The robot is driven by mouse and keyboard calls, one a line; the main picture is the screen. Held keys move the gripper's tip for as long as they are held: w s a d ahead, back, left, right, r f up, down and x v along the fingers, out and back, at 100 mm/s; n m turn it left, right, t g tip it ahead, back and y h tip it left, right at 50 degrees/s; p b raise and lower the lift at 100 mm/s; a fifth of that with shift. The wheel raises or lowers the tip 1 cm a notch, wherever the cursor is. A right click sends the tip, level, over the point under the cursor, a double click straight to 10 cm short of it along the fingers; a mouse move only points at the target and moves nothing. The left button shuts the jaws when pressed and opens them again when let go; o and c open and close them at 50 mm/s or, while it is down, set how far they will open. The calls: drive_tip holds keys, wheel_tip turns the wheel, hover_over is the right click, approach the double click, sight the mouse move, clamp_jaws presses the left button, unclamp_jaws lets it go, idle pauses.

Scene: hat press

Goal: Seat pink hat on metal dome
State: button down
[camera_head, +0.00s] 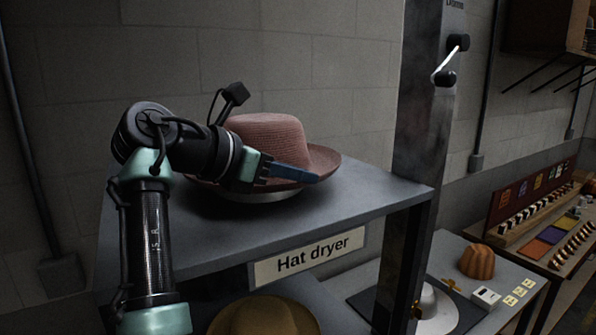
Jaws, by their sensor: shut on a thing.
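The pink hat (265,135), with a rounded crown and wide brim, sits upright over a pale round base (262,197) on the grey top of the stand labelled "Hat dryer". My gripper (305,176) is at the near right side of the hat, its blue fingers shut on the brim. The finger contact itself is partly hidden. A pale, silvery rounded form (438,310), which may be the metal dome, is on a dark plate at the lower right. The stand's post hides part of it.
The hat dryer's top shelf (385,195) has bare room to the right. A tan hat (265,318) lies on the shelf below. A dark upright post (418,130) with a handle (449,62) rises at right. An orange ribbed dome (477,262) stands on the right table.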

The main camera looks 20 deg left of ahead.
drive_tip(key=shift+f, duration=0.1)
drive_tip(key=c, duration=0.8)
unclamp_jaws()
drive_tip(key=shift+s, duration=0.1)
drive_tip(key=shift+b+v, duration=3.15)
drive_tip(key=shift+v, duration=3.3)
drive_tip(key=shift+f, duration=0.1)
